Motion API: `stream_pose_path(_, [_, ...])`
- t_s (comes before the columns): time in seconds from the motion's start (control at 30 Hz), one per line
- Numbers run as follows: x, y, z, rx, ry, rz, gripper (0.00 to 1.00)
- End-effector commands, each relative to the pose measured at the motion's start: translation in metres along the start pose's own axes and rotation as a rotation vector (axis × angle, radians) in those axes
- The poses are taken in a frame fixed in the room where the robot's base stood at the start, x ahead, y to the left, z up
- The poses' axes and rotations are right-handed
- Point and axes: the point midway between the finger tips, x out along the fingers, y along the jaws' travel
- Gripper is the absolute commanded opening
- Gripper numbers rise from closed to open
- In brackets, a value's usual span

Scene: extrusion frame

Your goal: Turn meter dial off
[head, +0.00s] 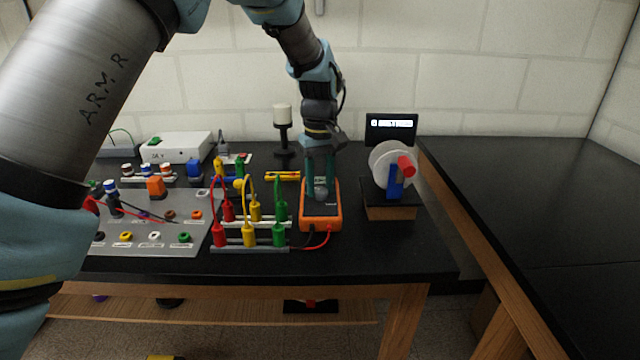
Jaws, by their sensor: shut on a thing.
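The orange meter (334,222) lies on the black table, right of the cable posts. My arm reaches down from above, and my gripper (320,190) is over the meter's upper face. Its two greenish fingers are shut on the grey dial (321,196), which sits between the fingertips. The fingers cover part of the meter's face, and the dial's pointer position is too small to read.
Red, yellow and green plugs with cables (249,235) stand close to the left of the meter. A wheel with a red handle (407,165) stands to the right. A cylinder on a black stand (283,117) is behind. The front right tabletop (390,255) is clear.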

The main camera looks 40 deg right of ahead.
Motion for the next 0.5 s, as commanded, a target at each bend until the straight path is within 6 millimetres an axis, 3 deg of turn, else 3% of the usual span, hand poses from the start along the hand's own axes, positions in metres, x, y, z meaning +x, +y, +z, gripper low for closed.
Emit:
stream_pose_path(0.07, [0.0000,0.0000,0.0000,0.000,0.000,0.000,0.00])
stream_pose_path(0.1, [0.0000,0.0000,0.0000,0.000,0.000,0.000,0.46])
stream_pose_path(0.33, [0.0000,0.0000,0.0000,0.000,0.000,0.000,0.71])
stream_pose_path(0.5, [0.0000,0.0001,0.0000,0.001,0.000,0.000,0.71])
